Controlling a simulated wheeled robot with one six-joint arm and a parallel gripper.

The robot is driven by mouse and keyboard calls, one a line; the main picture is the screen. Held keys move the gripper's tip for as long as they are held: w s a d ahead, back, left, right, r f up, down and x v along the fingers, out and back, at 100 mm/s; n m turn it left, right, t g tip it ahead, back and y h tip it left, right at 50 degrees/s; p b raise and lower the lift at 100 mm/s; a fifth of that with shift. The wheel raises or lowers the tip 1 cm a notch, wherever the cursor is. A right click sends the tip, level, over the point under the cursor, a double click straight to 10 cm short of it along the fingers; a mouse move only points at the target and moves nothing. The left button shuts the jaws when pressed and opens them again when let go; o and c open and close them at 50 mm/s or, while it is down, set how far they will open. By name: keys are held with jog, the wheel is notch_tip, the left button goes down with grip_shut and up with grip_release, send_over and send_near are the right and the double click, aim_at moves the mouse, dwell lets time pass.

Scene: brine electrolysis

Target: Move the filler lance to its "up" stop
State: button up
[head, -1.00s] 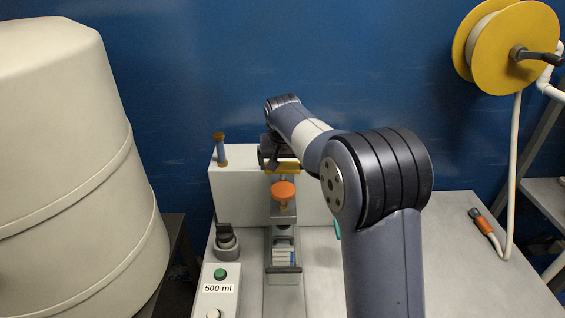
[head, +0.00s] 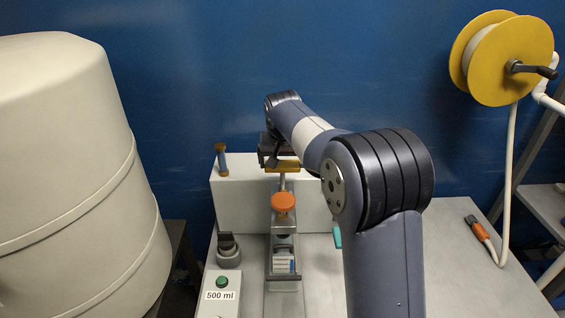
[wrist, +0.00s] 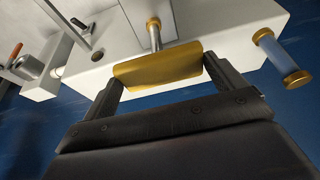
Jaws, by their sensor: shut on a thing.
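The filler lance shows as a yellow cross-handle (head: 288,165) on a thin metal rod (head: 283,182), above the white box of the machine. In the wrist view the yellow handle (wrist: 158,66) lies between the two dark fingers of my gripper (wrist: 163,73), and the rod (wrist: 155,38) runs from it through a brass collar. My gripper (head: 280,155) is shut on the handle. An orange knob (head: 283,202) stands in front of the rod, with a narrow metal bracket below it. No "up" mark is readable.
A blue tube with bronze ends (head: 222,160) stands close left of my gripper. A panel labelled "500 ml" (head: 220,296) is at the front left. A large beige vessel (head: 75,170) fills the left. A yellow hose reel (head: 502,58) hangs at the right.

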jog(key=shift+w+r, duration=0.1)
jog(key=shift+r, duration=0.25)
jog(key=o, duration=1)
jog(key=shift+o, duration=0.5)
jog(key=shift+f, duration=0.1)
jog(key=b+v, duration=0.1)
jog(key=v, duration=1)
jog(key=shift+f, duration=0.1)
